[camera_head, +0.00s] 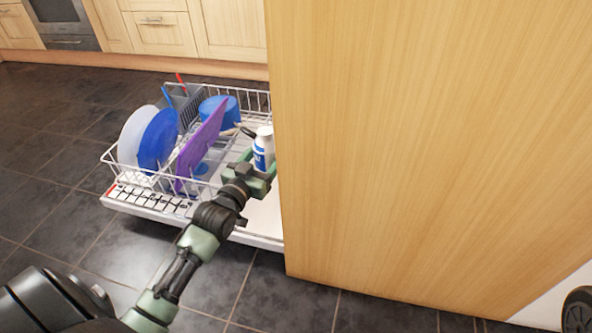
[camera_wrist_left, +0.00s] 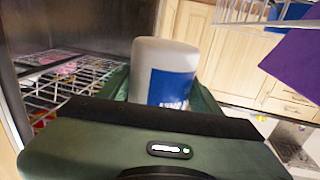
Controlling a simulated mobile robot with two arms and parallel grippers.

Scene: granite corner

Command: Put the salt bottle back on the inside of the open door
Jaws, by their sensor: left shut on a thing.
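The salt bottle (camera_head: 265,135) is white with a blue label. It also shows close up in the wrist view (camera_wrist_left: 166,58). My left gripper (camera_head: 259,168) is shut on it, with a green finger on each side. The bottle looks roughly upright in the head view, at the right end of the pulled-out dish rack. The open door (camera_head: 262,217) of the dishwasher lies flat, its pale inside facing up below the gripper. I cannot tell whether the bottle's base touches anything. My right gripper is not in view.
The wire rack (camera_head: 112,164) holds a white plate (camera_head: 130,133), a blue plate (camera_head: 157,140), a purple board (camera_head: 203,143) and a blue pot (camera_head: 219,110). A tall wooden panel (camera_head: 430,150) blocks the right side and hides part of the door. Dark floor tiles (camera_head: 60,215) are clear at left.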

